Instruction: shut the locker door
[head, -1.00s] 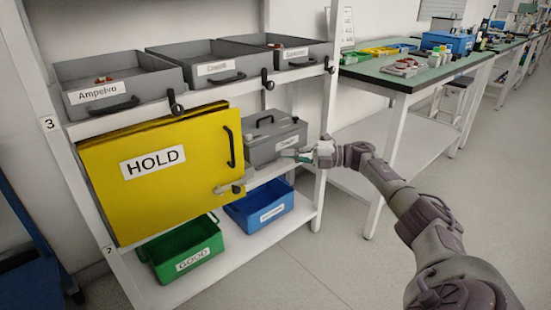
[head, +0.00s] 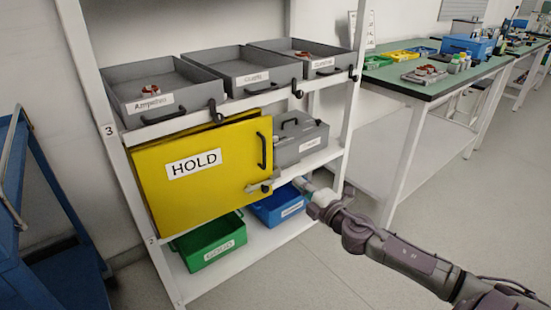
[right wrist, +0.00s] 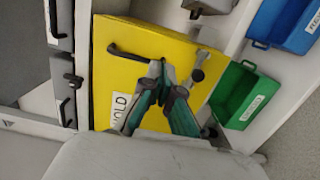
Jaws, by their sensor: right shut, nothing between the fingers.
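The yellow locker door (head: 215,195) with a HOLD label hangs on the shelf's middle level. It has a black bar handle (head: 262,150) and a grey latch with a dark knob (head: 260,188) near its right edge. A dark gap runs along its top, so it looks slightly ajar. My right gripper (head: 299,183) is to the right of the latch, apart from it in the head view. In the right wrist view its fingers (right wrist: 162,70) are together and empty, in front of the door (right wrist: 185,50) between handle and knob. Contact cannot be told. My left gripper is out of view.
Grey trays (head: 140,105) stand above the door, and a grey lidded box (head: 300,148) is beside it. A green bin (head: 210,243) and a blue bin (head: 280,208) sit below. A blue cart (head: 45,235) is at left. Floor at right is clear.

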